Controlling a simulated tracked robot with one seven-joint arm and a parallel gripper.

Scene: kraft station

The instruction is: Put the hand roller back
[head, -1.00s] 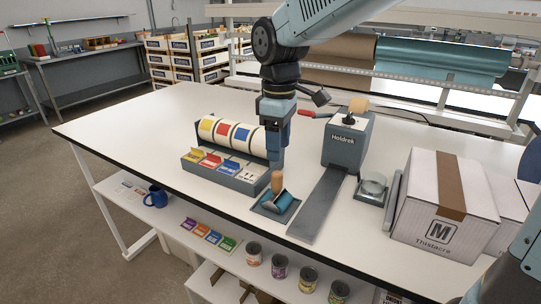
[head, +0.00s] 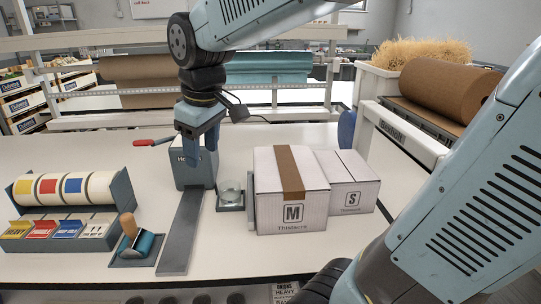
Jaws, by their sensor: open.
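The hand roller (head: 142,243) has a blue cylinder and an upright wooden handle. It rests on a small dark plate (head: 116,262) on the white table, at the lower left of the head view. My gripper (head: 202,172) points down, open and with nothing seen in it. It appears to the right of and higher in the picture than the roller, apart from it. It overlaps the grey Holdrek machine (head: 182,176) and hides part of its front.
A tape roll dispenser (head: 122,191) with labelled card slots stands left of the roller. A flat grey bar (head: 183,235) lies to its right. A glass jar (head: 230,190) and Thistacre boxes (head: 290,220) stand further right. The table's front edge is close below.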

